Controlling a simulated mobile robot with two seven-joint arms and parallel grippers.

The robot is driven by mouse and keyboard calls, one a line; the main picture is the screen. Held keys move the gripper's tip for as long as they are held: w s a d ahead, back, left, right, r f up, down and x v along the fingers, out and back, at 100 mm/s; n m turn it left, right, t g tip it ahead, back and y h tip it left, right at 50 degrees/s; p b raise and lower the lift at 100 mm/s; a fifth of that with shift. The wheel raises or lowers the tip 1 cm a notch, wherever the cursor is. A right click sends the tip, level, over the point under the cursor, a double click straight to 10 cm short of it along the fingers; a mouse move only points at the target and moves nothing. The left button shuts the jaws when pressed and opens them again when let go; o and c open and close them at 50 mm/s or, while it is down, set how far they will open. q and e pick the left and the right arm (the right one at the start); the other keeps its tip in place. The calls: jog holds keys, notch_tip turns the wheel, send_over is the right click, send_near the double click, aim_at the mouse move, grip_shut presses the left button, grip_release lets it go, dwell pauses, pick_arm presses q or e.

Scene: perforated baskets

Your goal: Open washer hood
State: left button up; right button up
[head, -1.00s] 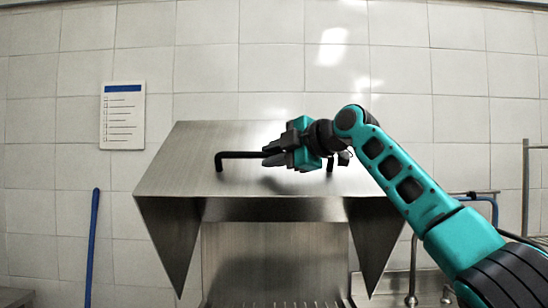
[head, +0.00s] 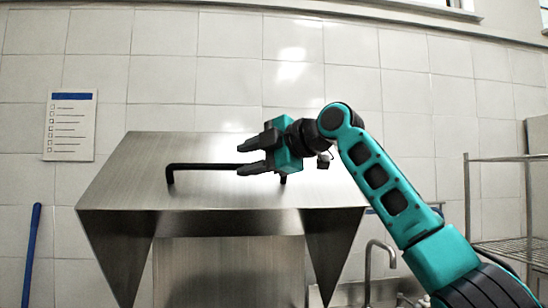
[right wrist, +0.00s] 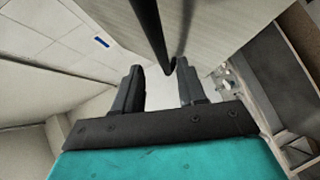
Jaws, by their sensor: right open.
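The washer hood (head: 130,185) is a brushed steel cover with a sloped front and pointed side panels. Its raised front edge leaves an opening beneath. A black bar handle (head: 205,166) runs across the sloped front. My right gripper (head: 240,157) is open at the handle's right part, its fingers pointing left and hiding some of the bar. In the right wrist view, the handle (right wrist: 153,30) comes down from the top and its end shows between the two open fingertips (right wrist: 160,68). Neither finger is clearly clamped on it. My left gripper is out of view.
A tiled wall stands behind the hood, with a checklist sheet (head: 70,125) at the left. A blue pole (head: 32,255) leans below it. A tap (head: 378,262) and a wire rack (head: 510,250) are at the right.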

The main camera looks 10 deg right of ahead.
jog(key=v, duration=0.6)
jog(key=shift+s+d+b, duration=0.3)
jog(key=shift+b, duration=0.1)
jog(key=shift+r, duration=0.15)
